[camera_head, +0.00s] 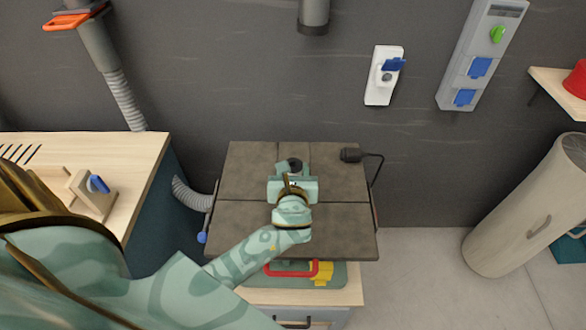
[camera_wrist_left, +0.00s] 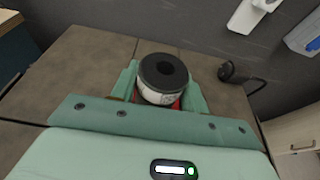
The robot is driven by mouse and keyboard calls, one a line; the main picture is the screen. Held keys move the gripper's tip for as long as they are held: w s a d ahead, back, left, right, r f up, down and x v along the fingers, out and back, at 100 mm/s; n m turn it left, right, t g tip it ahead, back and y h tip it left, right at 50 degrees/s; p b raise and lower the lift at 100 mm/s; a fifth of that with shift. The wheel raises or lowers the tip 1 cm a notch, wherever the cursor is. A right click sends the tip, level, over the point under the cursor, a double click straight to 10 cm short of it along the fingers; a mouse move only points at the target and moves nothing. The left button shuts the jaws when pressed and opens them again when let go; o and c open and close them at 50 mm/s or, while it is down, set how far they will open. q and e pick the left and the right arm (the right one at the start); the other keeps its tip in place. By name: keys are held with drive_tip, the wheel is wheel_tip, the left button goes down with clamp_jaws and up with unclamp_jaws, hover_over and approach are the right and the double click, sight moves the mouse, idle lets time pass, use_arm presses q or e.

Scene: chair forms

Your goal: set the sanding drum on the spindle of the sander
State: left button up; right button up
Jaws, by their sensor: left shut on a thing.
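The sanding drum (camera_head: 296,163) is a short cylinder with a dark top and a round central hole. The left wrist view shows the drum (camera_wrist_left: 164,76) upright, its pale printed side visible below the dark rim. My left gripper (camera_head: 291,173) is shut on it, with one green finger on each side in the wrist view (camera_wrist_left: 161,92). The gripper is over the dark sander table (camera_head: 245,225). The spindle is not visible; the drum and gripper cover the middle of the table. I cannot tell the height of the drum above it. My right gripper is out of view.
A black fitting on a bent arm (camera_head: 352,155) stands at the table's right back. A wooden bench (camera_head: 135,155) is at left, and a grey hose (camera_head: 190,195) lies between. A pale cylinder (camera_head: 530,205) stands at right. A pipe end (camera_head: 313,15) hangs behind.

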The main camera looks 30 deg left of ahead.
use_arm(q)
drive_tip(key=shift+f+b, duration=0.85)
drive_tip(key=shift+f, duration=0.5)
idle(0.3)
drive_tip(key=o, duration=1.1)
drive_tip(key=shift+o, duration=0.2)
drive_tip(key=p+v, duration=0.1)
drive_tip(key=v, duration=1.5)
drive_tip(key=shift+s+r+p, duration=0.1)
drive_tip(key=shift+p, duration=0.2)
